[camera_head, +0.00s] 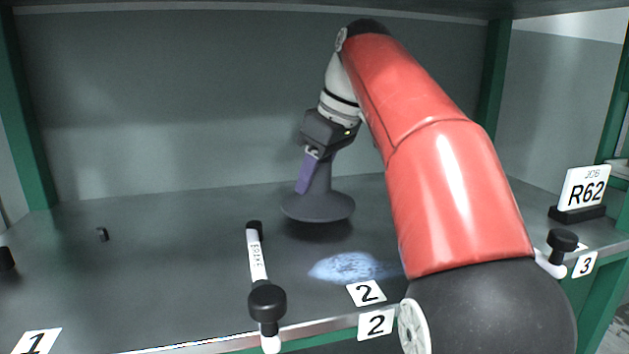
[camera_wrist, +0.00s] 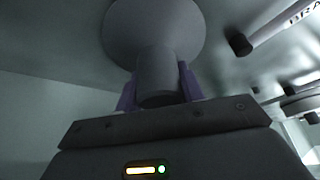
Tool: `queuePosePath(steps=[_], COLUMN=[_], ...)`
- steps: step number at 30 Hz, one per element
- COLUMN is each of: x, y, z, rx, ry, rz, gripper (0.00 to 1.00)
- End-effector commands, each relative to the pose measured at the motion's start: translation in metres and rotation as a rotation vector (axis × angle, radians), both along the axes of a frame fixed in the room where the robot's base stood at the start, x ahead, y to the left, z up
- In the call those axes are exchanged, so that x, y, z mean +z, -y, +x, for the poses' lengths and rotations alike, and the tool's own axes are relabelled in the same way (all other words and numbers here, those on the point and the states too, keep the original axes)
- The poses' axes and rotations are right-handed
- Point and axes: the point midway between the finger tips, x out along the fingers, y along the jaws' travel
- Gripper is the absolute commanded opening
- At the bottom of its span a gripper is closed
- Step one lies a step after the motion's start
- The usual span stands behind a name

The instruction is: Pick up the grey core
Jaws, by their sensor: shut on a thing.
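The grey core (camera_head: 318,207) is a dark grey post on a wide round disc base. My gripper (camera_head: 314,172) is shut on its post, with the disc below the fingers. The core is upright or nearly so. A dark shadow lies below the disc, which appears to hang a little above the shelf. In the wrist view the purple fingers of my gripper (camera_wrist: 158,86) stand on both sides of the post, and the core's disc (camera_wrist: 152,28) shows beyond them. In the head view one finger is mostly hidden behind the post.
A white rod with black ends (camera_head: 257,262) lies on the shelf (camera_head: 170,265) to the left. A pale blue patch (camera_head: 350,267) and number cards "2" (camera_head: 366,292) are in front. The shelf's left middle is mostly clear.

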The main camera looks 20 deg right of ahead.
Motion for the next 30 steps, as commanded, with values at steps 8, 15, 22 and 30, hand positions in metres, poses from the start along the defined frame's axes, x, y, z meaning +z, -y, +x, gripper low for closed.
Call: queuePosePath(steps=[8,15,22,30], x=[0.015,0.014,0.015,0.015], y=[0.027,0.074,0.109,0.126], z=[-0.026,-0.073,-0.109,-0.126], rx=[-0.006,-0.007,-0.003,0.000], ry=[0.002,0.002,0.001,0.000], rz=[-0.001,0.000,0.001,0.000], gripper=[0.15,0.15,0.15,0.15])
